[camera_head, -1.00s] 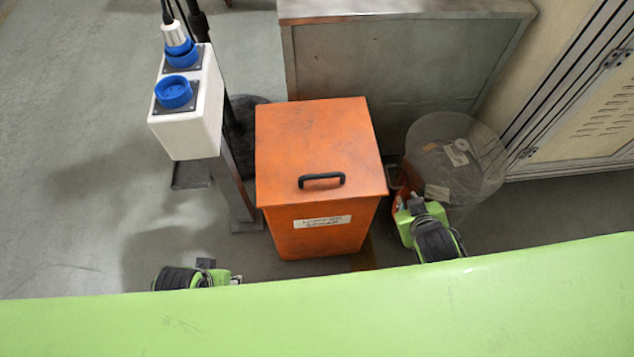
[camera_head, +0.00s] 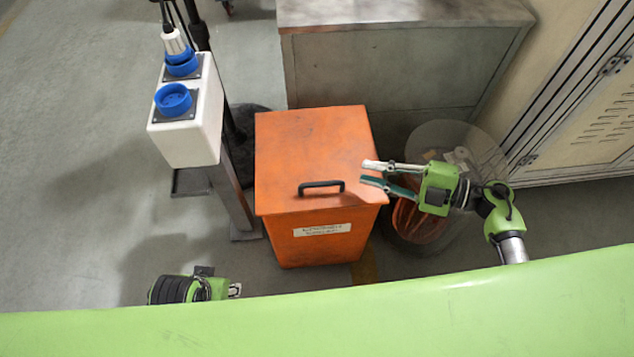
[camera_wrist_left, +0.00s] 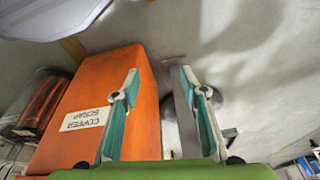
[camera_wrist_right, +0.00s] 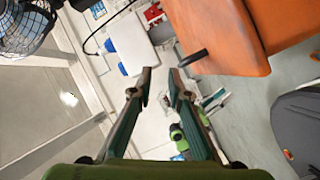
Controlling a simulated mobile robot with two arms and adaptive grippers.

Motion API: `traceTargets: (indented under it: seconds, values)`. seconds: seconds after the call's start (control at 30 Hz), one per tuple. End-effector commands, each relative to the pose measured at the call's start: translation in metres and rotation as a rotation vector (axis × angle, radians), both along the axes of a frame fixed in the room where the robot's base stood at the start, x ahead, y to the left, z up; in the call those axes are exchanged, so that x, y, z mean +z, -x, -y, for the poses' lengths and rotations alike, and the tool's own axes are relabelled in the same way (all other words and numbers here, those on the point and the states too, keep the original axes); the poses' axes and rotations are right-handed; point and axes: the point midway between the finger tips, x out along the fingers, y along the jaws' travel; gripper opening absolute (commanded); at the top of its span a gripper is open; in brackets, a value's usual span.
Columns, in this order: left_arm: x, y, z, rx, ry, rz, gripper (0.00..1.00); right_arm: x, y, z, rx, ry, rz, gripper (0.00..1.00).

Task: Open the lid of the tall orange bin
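The tall orange bin (camera_head: 320,240) stands mid-picture in the head view. Its orange lid (camera_head: 310,145) is shut, with a black bar handle (camera_head: 321,187) near the front edge. My right gripper (camera_head: 372,173) is raised at the bin's right side, pointing left toward the handle, apart from it. The right wrist view shows its fingers (camera_wrist_right: 160,80) apart and empty, beside the lid (camera_wrist_right: 225,35) and its handle (camera_wrist_right: 194,57). My left gripper (camera_wrist_left: 157,82) is open and empty, low by the bin's front left; the left wrist view shows the bin's labelled side (camera_wrist_left: 100,105).
A transparent round bin (camera_head: 455,140) stands right of the orange bin. A white socket box (camera_head: 190,125) on a post is close on the left. A grey cabinet (camera_head: 400,65) is behind, and a beige locker (camera_head: 590,120) is at right. Floor at left is clear.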

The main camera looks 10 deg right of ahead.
Motion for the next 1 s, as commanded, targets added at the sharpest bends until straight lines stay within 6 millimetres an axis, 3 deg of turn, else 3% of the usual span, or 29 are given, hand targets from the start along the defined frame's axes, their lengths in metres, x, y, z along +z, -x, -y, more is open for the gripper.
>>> traceTargets:
  seconds: [0.17, 0.37, 0.8, 1.0]
  values:
    - [0.0, 0.0, 0.0, 0.0, 0.0, 0.0, 0.4, -0.017, 0.024, 0.003, 0.12, 0.06, -0.054, 0.16]
    - [0.004, 0.0, 0.0, 0.0, 0.001, 0.003, 0.4, -0.022, 0.023, -0.011, 0.142, 0.067, -0.061, 0.16]
    - [0.036, 0.003, -0.001, 0.003, 0.001, 0.021, 0.4, -0.041, -0.004, -0.095, 0.141, 0.064, -0.06, 0.16]
    - [0.05, 0.005, -0.002, 0.004, 0.001, 0.026, 0.4, -0.047, -0.011, -0.118, 0.139, 0.066, -0.061, 0.16]
